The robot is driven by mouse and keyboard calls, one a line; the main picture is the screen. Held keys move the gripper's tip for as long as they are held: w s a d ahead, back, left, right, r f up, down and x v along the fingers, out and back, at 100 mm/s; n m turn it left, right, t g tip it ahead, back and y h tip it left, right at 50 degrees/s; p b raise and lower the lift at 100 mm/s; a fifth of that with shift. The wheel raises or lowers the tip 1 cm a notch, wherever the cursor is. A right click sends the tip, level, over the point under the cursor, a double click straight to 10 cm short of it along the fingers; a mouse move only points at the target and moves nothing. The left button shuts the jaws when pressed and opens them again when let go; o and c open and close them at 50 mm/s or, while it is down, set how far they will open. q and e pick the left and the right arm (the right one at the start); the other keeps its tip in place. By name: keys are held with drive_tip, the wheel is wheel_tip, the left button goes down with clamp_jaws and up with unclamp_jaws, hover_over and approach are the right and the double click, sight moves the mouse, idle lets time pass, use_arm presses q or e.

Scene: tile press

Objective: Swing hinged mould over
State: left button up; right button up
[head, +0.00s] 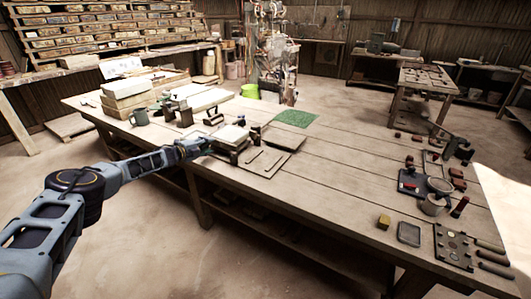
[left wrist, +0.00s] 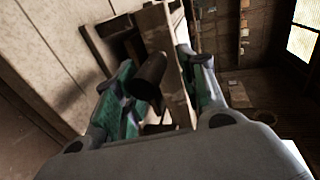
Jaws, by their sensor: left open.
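The hinged mould (head: 231,135), a low block with a pale top and darker frame, sits on the long wooden table near its front edge. My left gripper (head: 202,144) reaches in from the left and is at the mould's left side. In the left wrist view, the gripper (left wrist: 160,85) is open, with a green-padded finger on each side of a dark round handle (left wrist: 150,74). The handle stands in front of a wooden part of the mould (left wrist: 173,60). I cannot tell whether either finger touches it. My right gripper is not in view.
A flat board (head: 285,139) and a green mat (head: 296,118) lie right of the mould. Pale blocks (head: 126,88) and a mug (head: 139,117) stand to its left. Tools and a dark tray (head: 409,234) are at the table's right end. The table's middle (head: 345,160) is clear.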

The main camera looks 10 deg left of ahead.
sight(200, 148)
use_arm(q)
drive_tip(key=shift+s+a+p, duration=0.35)
drive_tip(key=shift+s+a, duration=0.05)
drive_tip(key=shift+a, duration=0.1)
drive_tip(key=shift+s+a+p, duration=0.25)
drive_tip(key=shift+s+p, duration=0.25)
drive_tip(key=shift+p, duration=0.1)
drive_tip(key=shift+s+a+p, duration=0.2)
drive_tip(key=shift+s+p, duration=0.3)
drive_tip(key=shift+p, duration=0.1)
drive_tip(key=s+p, duration=0.1)
drive_tip(key=s+a+p, duration=0.1)
drive_tip(key=s, duration=0.1)
drive_tip(key=s+p, duration=0.2)
drive_tip(key=shift+a, duration=0.4)
drive_tip(key=shift+s+f, duration=0.1)
drive_tip(key=shift+f, duration=0.05)
